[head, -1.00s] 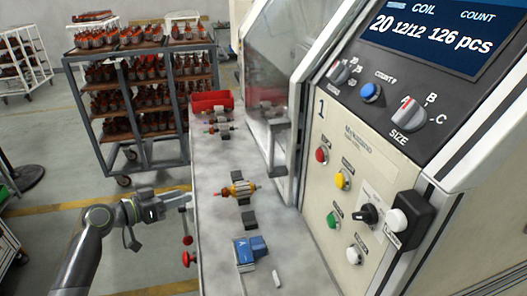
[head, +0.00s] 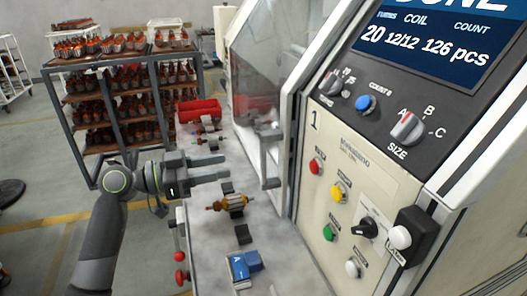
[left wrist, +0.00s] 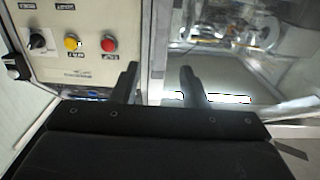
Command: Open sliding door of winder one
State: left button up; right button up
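Winder one (head: 340,160), a cream machine marked 1, stands at the right. Its clear sliding door (head: 262,75) has a grey handle (head: 268,158) at its lower right edge and looks shut. My left gripper (head: 226,168) is open and empty, over the bench to the left of the handle, apart from it. In the left wrist view, the open fingers (left wrist: 157,78) point at the machine front, with the metal door frame edge (left wrist: 157,40) showing between them. The control panel (left wrist: 85,60) is to their left and the clear door to their right. My right gripper is in neither view.
The bench (head: 285,265) in front of the winder holds a wound armature (head: 230,203) on black supports, blue blocks (head: 245,265) and red rolls (head: 198,110). Panel buttons and knobs lie right of the handle. A rack of armatures (head: 105,75) stands behind my left arm.

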aim_at(261, 159)
pick_arm(q)
jog(key=p+x, duration=0.4)
jog(key=x, duration=0.6)
jog(key=shift+r, duration=0.1)
jog(key=shift+w+d, duration=0.15)
jog(key=shift+d, duration=0.35)
grip_shut()
